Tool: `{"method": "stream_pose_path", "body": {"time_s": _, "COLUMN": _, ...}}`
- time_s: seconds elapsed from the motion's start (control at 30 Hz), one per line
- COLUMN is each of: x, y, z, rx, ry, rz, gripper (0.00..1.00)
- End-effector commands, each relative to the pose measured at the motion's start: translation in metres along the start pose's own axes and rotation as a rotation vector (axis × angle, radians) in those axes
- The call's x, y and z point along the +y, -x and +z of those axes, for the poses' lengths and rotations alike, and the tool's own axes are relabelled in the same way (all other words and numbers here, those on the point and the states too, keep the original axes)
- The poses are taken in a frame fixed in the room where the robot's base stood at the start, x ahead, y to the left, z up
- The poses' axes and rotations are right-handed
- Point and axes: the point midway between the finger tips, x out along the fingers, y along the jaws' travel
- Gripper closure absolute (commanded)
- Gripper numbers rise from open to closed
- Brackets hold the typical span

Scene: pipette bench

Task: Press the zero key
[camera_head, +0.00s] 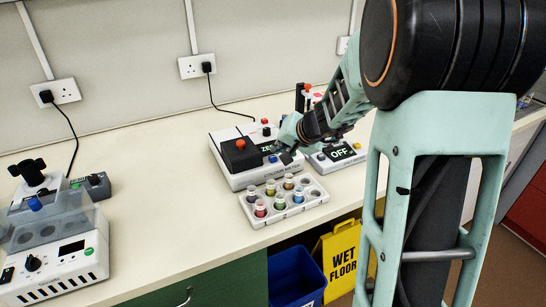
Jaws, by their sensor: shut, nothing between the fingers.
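A white bench instrument (236,182) stands near the middle of the counter. A dark block with a red knob (240,145) sits on its left side. Its display (265,147) shows green letters starting "ZE", the rest hidden behind my gripper. A small blue key (272,159) shows below the display. I cannot tell which key is the zero key. My gripper (288,158) is shut and empty, pointing down over the instrument's right front part, close to the blue key. I cannot tell whether it touches anything.
A rack of coloured vials (270,216) stands right in front of the instrument. A device reading "OFF" (340,154) is to its right. Another machine (55,245) stands far left. The counter between is clear. A blue bin (296,278) and yellow sign (342,252) are below.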

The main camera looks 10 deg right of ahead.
Motion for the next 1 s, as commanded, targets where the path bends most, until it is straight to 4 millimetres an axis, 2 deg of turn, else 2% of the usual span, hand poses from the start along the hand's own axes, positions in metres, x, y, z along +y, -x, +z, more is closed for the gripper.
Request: {"method": "stream_pose_path", "body": {"time_s": 1.0, "x": 0.0049, "y": -0.0067, "z": 0.0048, "rx": 0.000, "ry": 0.001, "rz": 0.000, "gripper": 1.00}}
